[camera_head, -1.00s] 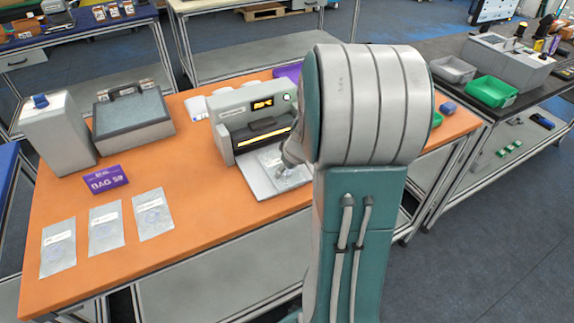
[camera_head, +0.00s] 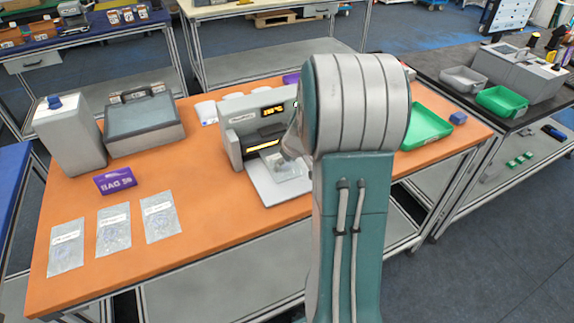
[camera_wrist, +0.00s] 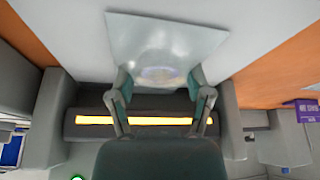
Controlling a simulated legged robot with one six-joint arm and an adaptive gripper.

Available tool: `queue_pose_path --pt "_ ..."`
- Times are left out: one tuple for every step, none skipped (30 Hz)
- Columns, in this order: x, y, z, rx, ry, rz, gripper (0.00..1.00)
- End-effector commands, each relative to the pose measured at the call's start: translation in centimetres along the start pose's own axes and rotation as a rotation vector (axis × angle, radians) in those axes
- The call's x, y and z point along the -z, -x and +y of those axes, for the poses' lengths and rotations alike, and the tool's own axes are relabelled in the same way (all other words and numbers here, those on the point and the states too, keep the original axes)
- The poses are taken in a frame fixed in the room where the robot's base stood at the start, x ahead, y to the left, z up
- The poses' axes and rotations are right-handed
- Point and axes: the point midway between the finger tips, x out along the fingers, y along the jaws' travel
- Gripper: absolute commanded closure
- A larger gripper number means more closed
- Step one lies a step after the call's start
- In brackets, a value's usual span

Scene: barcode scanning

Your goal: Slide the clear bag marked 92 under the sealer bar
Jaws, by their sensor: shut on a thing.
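The sealer (camera_head: 239,118) is a grey machine on the orange table, with a lit display and a glowing slot under its bar. It also shows in the wrist view, where the glowing strip (camera_wrist: 90,120) crosses the picture. A clear bag (camera_head: 290,172) lies over the pale plate (camera_head: 262,186) in front of the slot. My gripper (camera_head: 292,152) is at the bag, partly hidden by my arm. In the wrist view my gripper (camera_wrist: 163,82) is shut on the clear bag (camera_wrist: 165,35), a finger at each side. I cannot read a number on this bag.
Several clear bags with white labels, such as one bag (camera_head: 113,229), lie at the table's left front. A purple BAG sign (camera_head: 116,181) stands behind them. A grey box (camera_head: 143,125) stands at the back left. A green tray (camera_head: 424,128) is at the right. The table between is clear.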

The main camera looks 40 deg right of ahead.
Motion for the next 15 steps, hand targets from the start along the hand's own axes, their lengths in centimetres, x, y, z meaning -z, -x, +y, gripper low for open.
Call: queue_pose_path --pt "0.04 -0.01 0.00 0.000 0.000 0.000 0.85" --pt "0.04 -0.01 0.01 0.000 0.000 0.000 0.85" --pt "0.03 -0.01 0.01 0.000 0.000 0.000 0.85" --pt "0.03 0.00 0.01 0.000 0.000 0.000 0.85" --pt "0.03 0.00 0.01 0.000 0.000 0.000 0.85" --pt "0.03 0.00 0.01 0.000 0.000 0.000 0.85" --pt "0.03 0.00 0.01 0.000 0.000 0.000 0.26" --pt "0.03 0.00 0.01 0.000 0.000 0.000 0.12" --pt "0.02 0.01 0.01 0.000 0.000 0.000 0.00" --pt "0.02 0.01 0.01 0.000 0.000 0.000 0.00" --pt "0.02 0.01 0.01 0.000 0.000 0.000 0.00" --pt "0.02 0.01 0.01 0.000 0.000 0.000 0.00" --pt "0.01 0.01 0.01 0.000 0.000 0.000 0.00" --pt "0.02 0.01 0.01 0.000 0.000 0.000 0.00" --pt "0.01 0.01 0.01 0.000 0.000 0.000 0.00"
